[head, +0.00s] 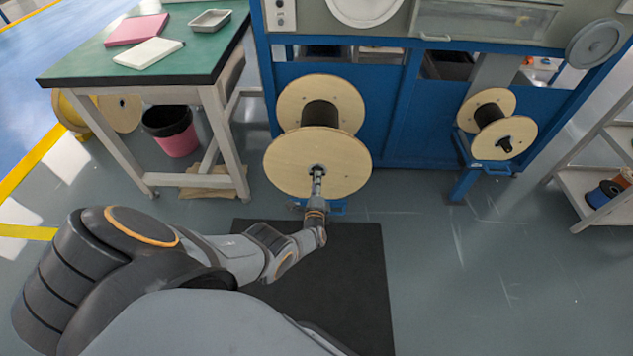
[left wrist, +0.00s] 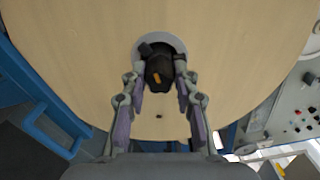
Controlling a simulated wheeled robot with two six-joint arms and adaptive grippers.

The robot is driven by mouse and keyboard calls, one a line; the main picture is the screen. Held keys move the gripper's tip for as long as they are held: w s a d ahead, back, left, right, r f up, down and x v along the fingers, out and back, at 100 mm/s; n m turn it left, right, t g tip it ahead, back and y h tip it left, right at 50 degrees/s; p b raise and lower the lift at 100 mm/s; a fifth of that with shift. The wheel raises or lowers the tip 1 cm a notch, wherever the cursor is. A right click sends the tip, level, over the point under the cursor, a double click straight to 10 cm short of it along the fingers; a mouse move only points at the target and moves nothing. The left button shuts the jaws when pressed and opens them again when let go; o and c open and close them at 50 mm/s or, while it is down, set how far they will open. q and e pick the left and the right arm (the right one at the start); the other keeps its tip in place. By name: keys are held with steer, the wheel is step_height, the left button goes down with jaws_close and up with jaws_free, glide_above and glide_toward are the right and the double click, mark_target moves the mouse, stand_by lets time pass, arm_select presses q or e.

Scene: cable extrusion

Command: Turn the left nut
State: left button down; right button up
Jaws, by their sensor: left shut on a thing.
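The left nut (left wrist: 160,72) is a dark piece with a small orange mark at the hub of the left wooden spool (head: 300,163). The spool's pale disc also fills most of the left wrist view (left wrist: 70,50). My left gripper (head: 317,172) reaches the hub from the front. In the left wrist view its two fingers (left wrist: 161,80) stand on either side of the nut and are shut on it. In the head view the gripper hides most of the nut. My right gripper is in neither view.
A blue machine frame (head: 400,90) stands behind the spool. A second spool (head: 503,138) is at the right. A green-topped table (head: 90,62) is at the left, with a pink bin (head: 178,140) under it. A black mat (head: 350,270) lies on the floor in front.

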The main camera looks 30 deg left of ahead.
arm_select(q)
steer(key=m, duration=0.3)
steer(key=shift+m, duration=1.8)
steer(key=c, duration=1)
jaws_free()
steer(key=shift+v, duration=3.7)
